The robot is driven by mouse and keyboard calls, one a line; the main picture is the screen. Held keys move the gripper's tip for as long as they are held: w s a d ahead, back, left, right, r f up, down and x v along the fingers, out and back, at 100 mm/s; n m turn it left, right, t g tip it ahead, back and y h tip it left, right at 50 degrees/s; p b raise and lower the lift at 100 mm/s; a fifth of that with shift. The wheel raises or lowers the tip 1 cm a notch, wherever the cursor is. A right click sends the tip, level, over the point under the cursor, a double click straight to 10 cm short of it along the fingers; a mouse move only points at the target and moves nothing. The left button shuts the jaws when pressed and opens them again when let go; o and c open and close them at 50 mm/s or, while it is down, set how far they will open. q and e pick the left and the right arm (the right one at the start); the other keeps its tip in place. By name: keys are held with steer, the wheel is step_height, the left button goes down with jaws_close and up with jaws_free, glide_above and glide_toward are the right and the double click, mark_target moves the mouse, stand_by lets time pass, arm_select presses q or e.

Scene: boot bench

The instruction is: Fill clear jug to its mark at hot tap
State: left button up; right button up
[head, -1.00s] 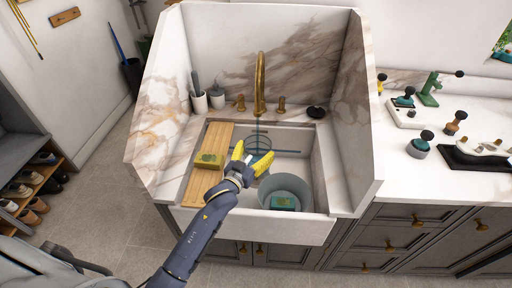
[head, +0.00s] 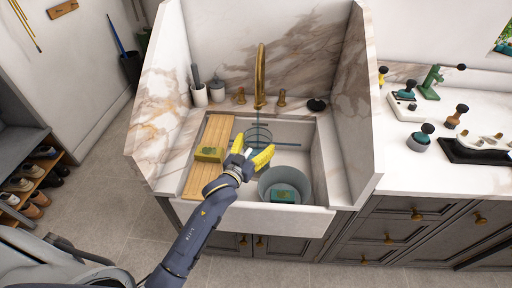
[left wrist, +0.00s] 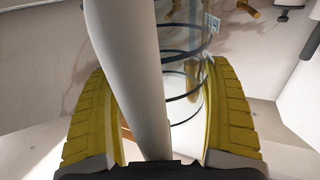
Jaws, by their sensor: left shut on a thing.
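The clear jug (head: 258,136), with dark rings around it, is in the sink below the brass tap's spout (head: 260,98). In the left wrist view the jug (left wrist: 186,68) shows its clear wall and black rings. My left gripper (head: 250,157), with yellow fingers, is shut on the jug's pale handle (left wrist: 130,75), which passes between the fingertips. The jug's lower part is partly hidden by the gripper. I cannot make out the water level or the fill mark. Two brass tap handles (head: 239,97) (head: 281,97) flank the spout. My right gripper is not in view.
A grey bucket (head: 285,178) holding a teal block stands in the sink, right of my gripper. A wooden board (head: 213,135) with a yellow-green sponge (head: 209,154) spans the sink's left side. Marble panels (head: 352,110) wall the sink. Pots (head: 199,95) stand behind left.

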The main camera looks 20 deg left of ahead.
arm_select(q)
steer(key=shift+r, duration=2.25)
steer(key=shift+f, duration=0.1)
